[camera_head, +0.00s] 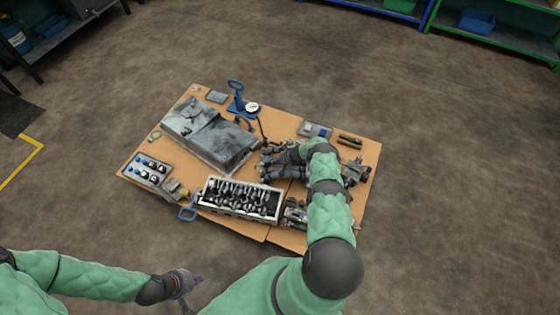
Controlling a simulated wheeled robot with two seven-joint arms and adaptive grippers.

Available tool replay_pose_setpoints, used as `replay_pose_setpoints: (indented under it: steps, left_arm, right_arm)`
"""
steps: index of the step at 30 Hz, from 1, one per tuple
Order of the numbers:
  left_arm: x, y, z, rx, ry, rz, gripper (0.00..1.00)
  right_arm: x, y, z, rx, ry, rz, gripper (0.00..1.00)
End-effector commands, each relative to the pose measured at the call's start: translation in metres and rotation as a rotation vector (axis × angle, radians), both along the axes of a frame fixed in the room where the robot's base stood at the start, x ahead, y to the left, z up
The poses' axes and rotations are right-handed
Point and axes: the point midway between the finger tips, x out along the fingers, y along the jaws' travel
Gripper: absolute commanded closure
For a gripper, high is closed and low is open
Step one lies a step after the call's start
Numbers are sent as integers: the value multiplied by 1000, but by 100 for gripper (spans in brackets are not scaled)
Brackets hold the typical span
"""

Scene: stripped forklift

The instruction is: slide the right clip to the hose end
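The hose and its right clip are too small or hidden to make out in the head view. My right arm reaches over the right part of the workbench (365,158). My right gripper (270,158) is at the dark cylindrical parts right of the grey cover; its fingers blend into them, so its state and any hold are unclear. My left gripper (192,288) is low in the picture, off the near-left side of the bench. Its two fingers look spread, with nothing seen between them.
A large grey cover (205,132), an open engine block (238,198), a blue stand with a gauge (240,100) and a tray of sockets (150,168) crowd the bench. Metal parts (354,171) lie right of my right arm. The surrounding floor is clear.

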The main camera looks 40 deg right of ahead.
Motion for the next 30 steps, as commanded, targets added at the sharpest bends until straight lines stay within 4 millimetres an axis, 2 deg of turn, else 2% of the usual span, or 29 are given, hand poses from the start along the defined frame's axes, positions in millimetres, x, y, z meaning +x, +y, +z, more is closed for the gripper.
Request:
replay_pose_setpoints:
  steps: [1, 4, 17, 30]
  left_arm:
    - [0, 0, 0, 0, 0, 0, 100]
    - [0, 0, 0, 0, 0, 0, 100]
    - [0, 0, 0, 0, 0, 0, 100]
    - [0, 0, 0, 0, 0, 0, 100]
  right_arm:
    - [5, 8, 0, 1, 0, 5, 100]
    - [10, 17, 0, 2, -1, 3, 100]
    - [9, 17, 2, 1, 0, 1, 100]
    - [-13, 8, 34, 2, 1, -1, 100]
